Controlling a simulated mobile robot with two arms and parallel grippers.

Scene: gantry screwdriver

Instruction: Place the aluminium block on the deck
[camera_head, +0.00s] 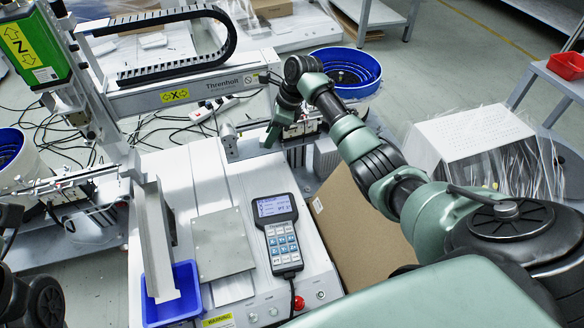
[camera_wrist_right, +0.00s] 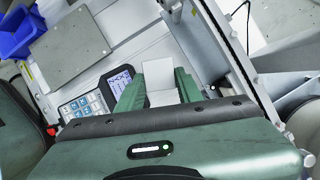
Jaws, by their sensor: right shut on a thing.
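My right gripper (camera_head: 274,132) is over the far right part of the white deck (camera_head: 180,170), near the gantry beam. In the right wrist view my right gripper (camera_wrist_right: 159,90) has its green fingers shut on a pale, box-shaped aluminium block (camera_wrist_right: 157,71). The deck (camera_wrist_right: 125,18) shows behind the block in that view. I cannot tell whether the block touches the deck. In the head view the block is hidden or too small to make out. Only dark joints of my left arm show at the lower left edge; its gripper is out of view.
A grey plate (camera_head: 222,243) and a handheld controller (camera_head: 277,233) lie on the deck's near part. A blue bin (camera_head: 187,283) stands at the front left. The gantry beam (camera_head: 190,90) crosses behind. A blue bowl (camera_head: 347,70) stands beyond my right arm; cardboard (camera_head: 350,225) lies right.

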